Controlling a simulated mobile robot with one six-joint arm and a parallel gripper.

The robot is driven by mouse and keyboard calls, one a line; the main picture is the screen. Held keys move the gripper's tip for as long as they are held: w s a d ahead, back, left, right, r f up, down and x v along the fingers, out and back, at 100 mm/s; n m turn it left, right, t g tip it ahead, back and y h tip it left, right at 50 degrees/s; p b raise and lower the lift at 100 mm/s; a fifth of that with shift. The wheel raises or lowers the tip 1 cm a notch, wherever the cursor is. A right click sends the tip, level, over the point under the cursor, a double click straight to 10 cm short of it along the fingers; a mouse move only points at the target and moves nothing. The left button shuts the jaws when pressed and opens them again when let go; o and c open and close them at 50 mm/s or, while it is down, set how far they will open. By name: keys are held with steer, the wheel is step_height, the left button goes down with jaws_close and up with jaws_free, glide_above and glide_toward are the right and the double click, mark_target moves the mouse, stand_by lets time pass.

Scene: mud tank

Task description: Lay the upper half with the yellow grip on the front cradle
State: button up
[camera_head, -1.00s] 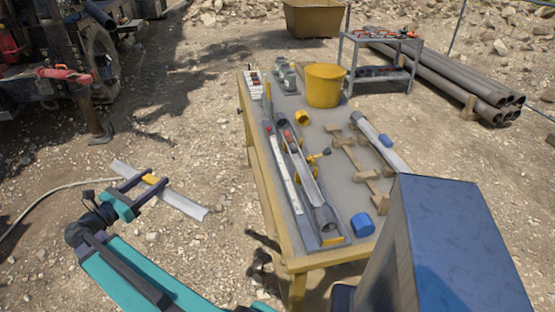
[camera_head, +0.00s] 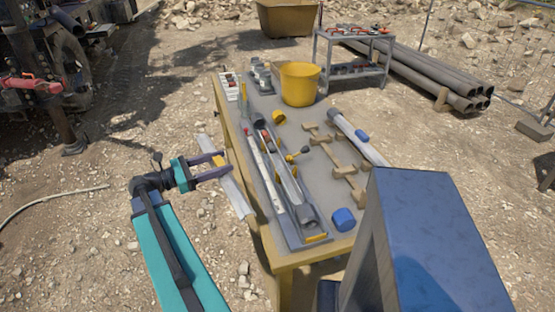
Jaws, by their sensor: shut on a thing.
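The upper half (camera_head: 236,193) is a long grey channel-like piece. Its yellow grip (camera_head: 218,161) is between the fingers of my gripper (camera_head: 219,164), which is shut on it. The piece hangs tilted in the picture at the left side of the yellow table (camera_head: 270,258), its lower end near the table's left edge. The gap to the table cannot be told. Wooden cradles (camera_head: 344,171) stand on the right part of the tabletop and look empty. Which of them is the front cradle I cannot tell for sure.
A grey tray (camera_head: 316,242) with long tube parts lies along the table's left side. A blue cap (camera_head: 343,219) lies near the front. A yellow bucket (camera_head: 299,84) stands at the back.

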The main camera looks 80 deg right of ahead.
steer(key=s+d+m+g+y, duration=0.1)
steer(key=s+m+y, duration=0.1)
steer(key=s, duration=0.6)
steer(key=shift+s+d+r+g+y, duration=0.25)
steer(key=shift+s+d+g+y, duration=0.15)
steer(key=shift+y, duration=0.1)
steer(key=shift+d, duration=0.15)
steer(key=s+d+p, duration=0.1)
steer(key=s+d, duration=0.1)
steer(key=d, duration=0.1)
steer(key=s+d+f, duration=0.1)
steer(key=s+d, duration=0.1)
steer(key=d, duration=0.2)
steer(key=s+d+p, duration=0.1)
steer(key=s+d, duration=0.2)
steer(key=d, duration=0.1)
steer(key=shift+f+p, duration=0.15)
steer(key=shift+p, duration=0.2)
steer(key=shift+s+d, duration=0.25)
steer(key=shift+d, duration=0.25)
steer(key=shift+s+d+f+p, duration=0.45)
steer(key=shift+d+f+p, duration=0.25)
steer(key=shift+f+p, duration=0.55)
steer(key=shift+f, duration=0.4)
